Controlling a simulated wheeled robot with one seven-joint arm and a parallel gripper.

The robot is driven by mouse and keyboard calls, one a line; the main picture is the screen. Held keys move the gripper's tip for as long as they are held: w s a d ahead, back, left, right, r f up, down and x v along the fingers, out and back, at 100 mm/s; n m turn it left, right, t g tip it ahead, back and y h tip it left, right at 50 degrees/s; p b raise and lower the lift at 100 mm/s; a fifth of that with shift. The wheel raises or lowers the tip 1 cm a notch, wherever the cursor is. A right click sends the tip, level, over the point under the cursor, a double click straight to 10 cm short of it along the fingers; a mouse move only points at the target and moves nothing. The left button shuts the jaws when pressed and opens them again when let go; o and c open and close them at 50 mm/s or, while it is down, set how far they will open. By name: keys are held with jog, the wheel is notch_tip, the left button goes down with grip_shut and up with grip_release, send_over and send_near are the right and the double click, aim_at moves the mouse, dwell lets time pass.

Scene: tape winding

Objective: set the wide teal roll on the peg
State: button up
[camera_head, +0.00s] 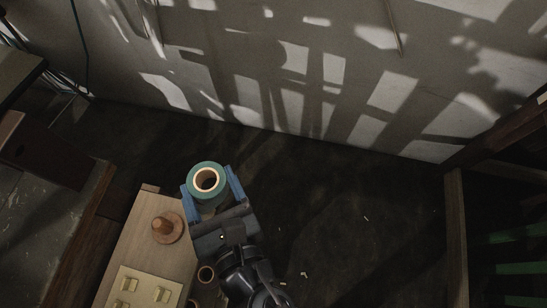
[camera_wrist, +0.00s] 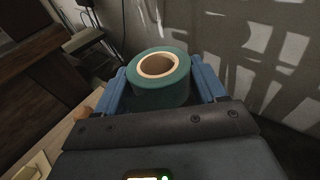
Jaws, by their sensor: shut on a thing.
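The wide teal roll (camera_head: 194,171) has a pale core ring and an open centre. It also shows in the wrist view (camera_wrist: 160,97). My gripper (camera_head: 209,183) is shut on it, with one blue finger on each side, and holds it upright with its hole facing up. The wooden peg (camera_head: 161,225) stands on a round base on the light wooden table. The roll is above and to the right of the peg in the head view, clear of it. In the wrist view, a rounded orange-brown top (camera_wrist: 83,112), likely the peg, shows at the left, partly hidden by my gripper.
A cream tray (camera_head: 126,299) with raised blocks sits on the table (camera_head: 158,258) near the front. A small brown ring-like thing (camera_head: 206,273) is beside my arm. A dark wooden bench (camera_head: 75,215) stands left. Open dark floor lies right; a wall is behind.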

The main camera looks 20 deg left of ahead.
jog(key=s+a+r+n+g+y+p, duration=0.2)
jog(key=s+a+r, duration=0.35)
jog(key=s, duration=0.35)
notch_tip(320, 180, down, 5)
jog(key=b, duration=0.5)
jog(key=shift+w+a+r+b, duration=0.1)
jog(key=shift+a+r+b, duration=0.1)
jog(key=shift+b, duration=0.2)
jog(key=shift+f+b, duration=0.6)
jog(key=shift+f, duration=0.55)
jog(key=o, duration=1.1)
jog(key=shift+d, duration=0.15)
jog(key=v, duration=0.7)
jog(key=shift+s+d, duration=0.2)
jog(key=shift+d, duration=0.05)
